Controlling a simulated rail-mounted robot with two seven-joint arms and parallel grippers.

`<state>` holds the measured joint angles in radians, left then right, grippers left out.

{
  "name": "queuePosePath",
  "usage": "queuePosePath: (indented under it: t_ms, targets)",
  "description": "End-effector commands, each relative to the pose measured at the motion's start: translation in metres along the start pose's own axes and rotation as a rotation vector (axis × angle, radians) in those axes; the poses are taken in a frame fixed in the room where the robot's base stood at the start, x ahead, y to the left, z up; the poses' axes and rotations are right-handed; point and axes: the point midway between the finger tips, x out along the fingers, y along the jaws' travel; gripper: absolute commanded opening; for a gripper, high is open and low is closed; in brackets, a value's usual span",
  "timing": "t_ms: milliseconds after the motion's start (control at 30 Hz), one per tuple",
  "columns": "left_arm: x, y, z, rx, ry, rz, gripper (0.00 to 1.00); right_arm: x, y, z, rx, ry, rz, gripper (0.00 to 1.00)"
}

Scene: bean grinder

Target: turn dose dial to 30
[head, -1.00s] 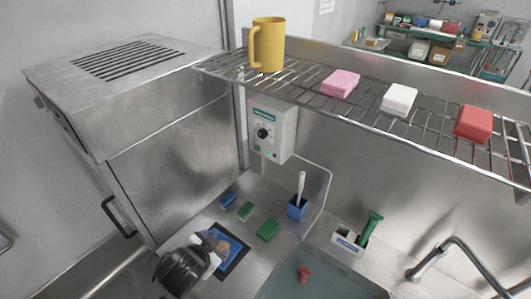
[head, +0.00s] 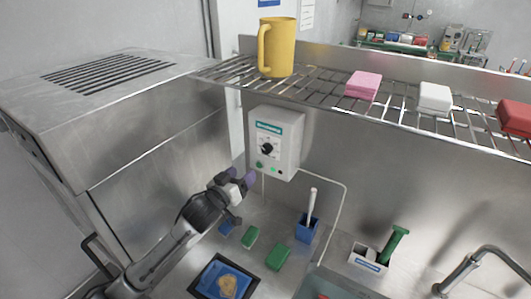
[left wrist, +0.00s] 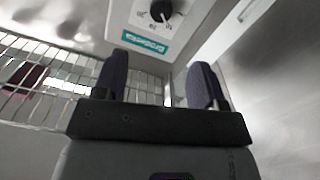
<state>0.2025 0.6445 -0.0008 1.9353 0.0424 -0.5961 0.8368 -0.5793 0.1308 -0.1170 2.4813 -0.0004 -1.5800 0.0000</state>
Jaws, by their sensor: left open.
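The dose dial (head: 267,148) is a black knob with a scale around it, on the front of a pale grey wall-mounted box (head: 288,138). It also shows in the left wrist view (left wrist: 161,10), near the top edge, beside the teal label (left wrist: 144,42). My left gripper (head: 243,178) is below and to the left of the box in the head view, apart from the dial. In the left wrist view its two dark fingers (left wrist: 158,84) stand apart with nothing between them. The dial's exact setting is too small to read. My right gripper is not in view.
A wire shelf (head: 330,90) with a yellow mug (head: 277,48) and several sponges hangs above. A blue holder with a brush (head: 306,228) and green sponges (head: 278,257) lie below. A steel cabinet (head: 165,145) stands left.

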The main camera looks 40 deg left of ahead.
Motion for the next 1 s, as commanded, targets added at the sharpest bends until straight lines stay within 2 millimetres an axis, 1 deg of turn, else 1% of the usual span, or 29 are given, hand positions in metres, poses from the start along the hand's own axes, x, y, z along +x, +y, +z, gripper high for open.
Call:
queuePosePath:
  t_ms: [167,400,600,800,1000]
  targets:
    - [0.020,0.000,-0.002,-0.011,0.001,-0.002,0.65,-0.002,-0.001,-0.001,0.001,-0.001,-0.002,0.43]
    - [0.066,0.000,-0.002,-0.009,0.000,-0.002,0.65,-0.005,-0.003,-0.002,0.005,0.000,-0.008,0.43]
    - [0.100,0.000,-0.001,-0.008,0.000,-0.003,0.65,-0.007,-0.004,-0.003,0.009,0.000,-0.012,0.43]
    - [0.122,0.000,0.000,-0.008,-0.001,-0.002,0.65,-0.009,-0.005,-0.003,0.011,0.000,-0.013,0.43]
    - [0.133,0.000,0.000,-0.007,-0.001,-0.002,0.65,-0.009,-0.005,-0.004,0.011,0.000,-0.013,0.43]
